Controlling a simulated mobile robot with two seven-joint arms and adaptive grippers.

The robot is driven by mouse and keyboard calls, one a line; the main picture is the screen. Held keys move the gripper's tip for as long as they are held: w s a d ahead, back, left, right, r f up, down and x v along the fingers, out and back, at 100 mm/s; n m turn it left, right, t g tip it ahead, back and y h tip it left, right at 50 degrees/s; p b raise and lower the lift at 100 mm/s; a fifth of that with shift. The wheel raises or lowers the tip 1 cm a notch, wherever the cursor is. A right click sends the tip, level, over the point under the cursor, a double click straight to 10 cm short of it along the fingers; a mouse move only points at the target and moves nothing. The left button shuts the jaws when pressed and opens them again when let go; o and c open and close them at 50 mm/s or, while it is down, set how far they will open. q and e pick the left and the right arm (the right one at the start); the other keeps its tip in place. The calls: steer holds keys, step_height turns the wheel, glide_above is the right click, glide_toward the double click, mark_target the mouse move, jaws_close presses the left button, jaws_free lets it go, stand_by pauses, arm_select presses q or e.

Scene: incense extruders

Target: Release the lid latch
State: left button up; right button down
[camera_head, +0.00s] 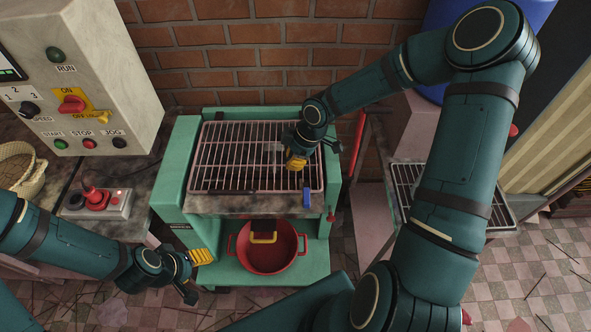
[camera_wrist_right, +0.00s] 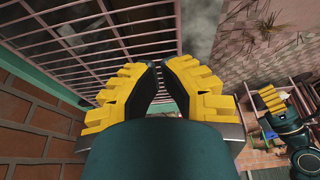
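A wire-grid lid or rack (camera_head: 235,160) lies over the top of a green machine (camera_head: 175,185). A small blue piece (camera_head: 306,197), which may be the latch, sits at its front right edge; I cannot tell whether it is fastened. My right gripper (camera_head: 296,161) is over the right part of the grid, behind the blue piece and apart from it. In the right wrist view its yellow fingers (camera_wrist_right: 157,68) nearly meet at the tips, with nothing seen between them. My left gripper (camera_head: 201,274) hangs low at the machine's front left, its fingers apart and empty.
A red pot (camera_head: 268,257) with a yellow handle stands on the machine's lower shelf. A control panel (camera_head: 85,90) and a box with a red joystick (camera_head: 97,203) are at left. Another wire rack (camera_head: 408,180) is at right. A brick wall (camera_head: 240,55) closes the back.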

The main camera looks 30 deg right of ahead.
mark_target(296, 181)
steer(key=b+x, duration=0.1)
steer(key=x, duration=0.8)
steer(key=shift+f+b, duration=0.3)
steer(key=shift+f, duration=0.05)
steer(key=d, duration=0.1)
steer(key=s+d, duration=0.1)
steer(key=shift+s+d+r+p, duration=0.1)
steer(key=shift+d+r+p, duration=0.1)
steer(key=shift+d+p, duration=0.2)
steer(key=shift+s+d, duration=0.15)
steer(key=shift+d, duration=0.15)
steer(key=shift+d+f+m+b, duration=0.1)
steer(key=shift+d+m+b, duration=0.15)
steer(key=shift+m+b, duration=0.1)
steer(key=shift+d+m+b, duration=0.2)
steer(key=shift+m+b, duration=0.15)
steer(key=shift+b, duration=0.1)
